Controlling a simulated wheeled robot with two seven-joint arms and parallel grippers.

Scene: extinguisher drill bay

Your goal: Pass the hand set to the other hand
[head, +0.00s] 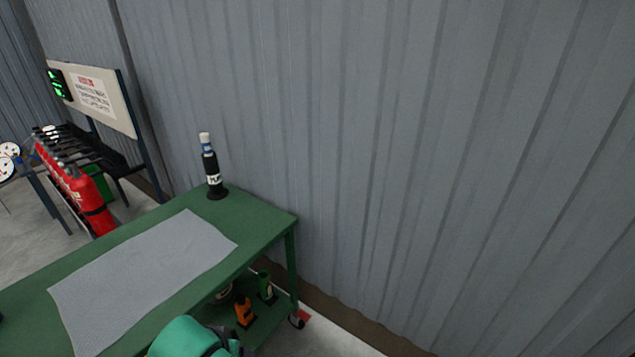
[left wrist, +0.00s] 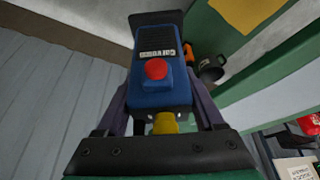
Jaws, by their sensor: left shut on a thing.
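The hand set (left wrist: 152,98) is a blue block with a red round button, a light printed label, a dark broad end and a yellow part near the gripper. It fills the middle of the left wrist view. My left gripper (left wrist: 160,88) is shut on it, one finger along each side. In the head view only a teal part of what looks like my left arm shows at the bottom edge; the hand set itself cannot be made out there. My right gripper is in neither view.
A green table (head: 262,222) bears a grey mat (head: 150,268) and a dark bottle (head: 213,170) at its back corner. Red extinguishers (head: 88,203) stand at left. A corrugated wall (head: 420,150) lies behind.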

